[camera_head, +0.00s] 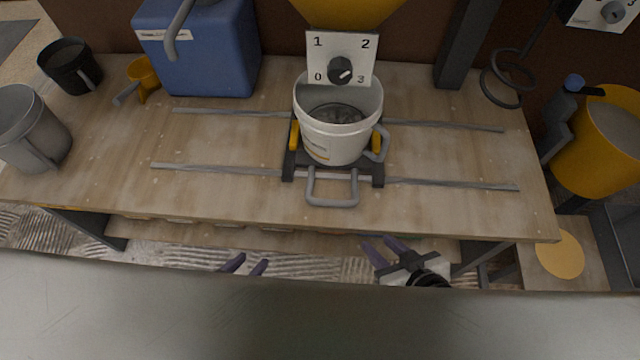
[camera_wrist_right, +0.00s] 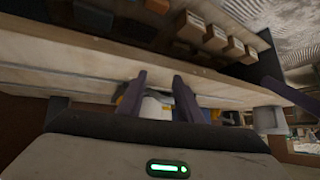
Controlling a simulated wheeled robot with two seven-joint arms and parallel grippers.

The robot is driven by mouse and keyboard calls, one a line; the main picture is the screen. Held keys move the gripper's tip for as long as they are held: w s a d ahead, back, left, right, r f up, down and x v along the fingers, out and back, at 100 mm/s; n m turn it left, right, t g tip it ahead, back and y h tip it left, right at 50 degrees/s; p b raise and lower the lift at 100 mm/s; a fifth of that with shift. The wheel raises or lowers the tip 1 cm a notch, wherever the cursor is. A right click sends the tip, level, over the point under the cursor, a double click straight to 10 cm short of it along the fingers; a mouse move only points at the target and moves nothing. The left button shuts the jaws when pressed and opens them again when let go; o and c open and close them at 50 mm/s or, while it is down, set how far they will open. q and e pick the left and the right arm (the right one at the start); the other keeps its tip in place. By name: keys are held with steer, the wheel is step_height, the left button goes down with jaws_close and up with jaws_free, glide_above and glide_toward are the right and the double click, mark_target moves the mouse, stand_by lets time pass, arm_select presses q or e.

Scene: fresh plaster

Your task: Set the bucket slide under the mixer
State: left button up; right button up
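The bucket slide (camera_head: 301,166) is a dark carriage on two grey rails, with a grey loop handle (camera_head: 333,203) at its front. A white bucket (camera_head: 337,139) stands upright on it between yellow clips, with greyish content inside. The mixer (camera_head: 345,8) shows as a yellow body at the top edge, with a white dial plate (camera_head: 340,60) just behind the bucket's rim. My left gripper (camera_head: 246,264) shows only its two purple fingertips, apart and empty, below the table's front edge. My right gripper (camera_head: 382,246) is open and empty there too, right of the handle; its spread fingers show in the right wrist view (camera_wrist_right: 160,90).
A yellow bucket (camera_head: 597,150) is at the right. The rails (camera_head: 450,184) are clear on both sides of the slide.

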mark_target(332, 202)
steer(key=w+a+r+n+g+y, duration=0.3)
steer(key=w+a+r+n, duration=0.35)
steer(key=a+r, duration=0.2)
step_height(332, 202, up, 3)
steer(key=w+d+n+g+h+p, duration=0.1)
steer(key=d+n+g+h, duration=0.15)
steer(key=n, duration=0.55)
steer(key=shift+g, duration=0.35)
steer(key=x, duration=1)
steer(key=shift+a+f+b, duration=0.1)
steer(key=shift+b, duration=0.25)
jaws_close()
